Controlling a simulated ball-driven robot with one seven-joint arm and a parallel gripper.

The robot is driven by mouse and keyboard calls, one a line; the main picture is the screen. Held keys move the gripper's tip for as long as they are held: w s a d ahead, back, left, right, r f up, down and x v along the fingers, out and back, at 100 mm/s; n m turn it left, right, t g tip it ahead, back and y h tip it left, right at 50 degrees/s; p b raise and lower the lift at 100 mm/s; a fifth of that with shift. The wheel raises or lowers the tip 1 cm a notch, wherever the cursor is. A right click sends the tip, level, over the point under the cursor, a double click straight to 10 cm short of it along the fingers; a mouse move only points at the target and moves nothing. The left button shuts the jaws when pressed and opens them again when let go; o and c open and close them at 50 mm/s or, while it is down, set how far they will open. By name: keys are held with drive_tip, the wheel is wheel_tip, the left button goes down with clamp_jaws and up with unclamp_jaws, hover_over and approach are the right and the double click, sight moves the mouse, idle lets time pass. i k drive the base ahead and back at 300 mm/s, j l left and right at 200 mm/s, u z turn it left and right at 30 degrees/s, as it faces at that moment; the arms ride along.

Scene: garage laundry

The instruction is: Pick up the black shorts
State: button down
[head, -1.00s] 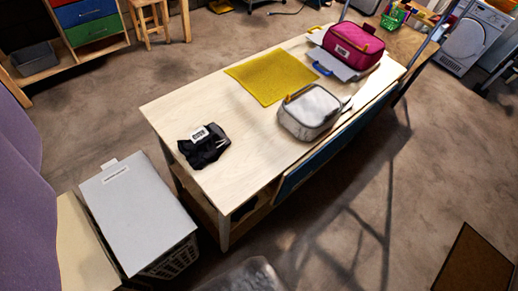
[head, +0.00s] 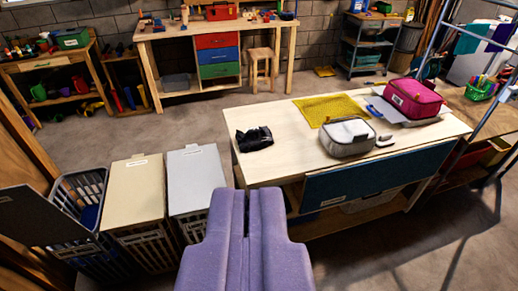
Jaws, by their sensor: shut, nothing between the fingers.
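The black shorts (head: 254,139) lie as a small bunched black bundle on the left end of the pale wooden table (head: 300,167). My gripper (head: 249,196), purple and padded, shows at the bottom middle of the view. Its two fingers are together with nothing between them. It shows below the shorts in the picture, by the table's near left corner, and is apart from them.
A yellow mat (head: 330,107), a grey pouch (head: 347,138) and a magenta pouch (head: 414,99) lie further right on the table. Lidded hampers, one beige (head: 134,191) and one grey (head: 195,180), stand left of the table. Open floor lies behind.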

sight(256, 138)
drive_tip(key=i+z, duration=0.35)
drive_tip(key=i, duration=2.4)
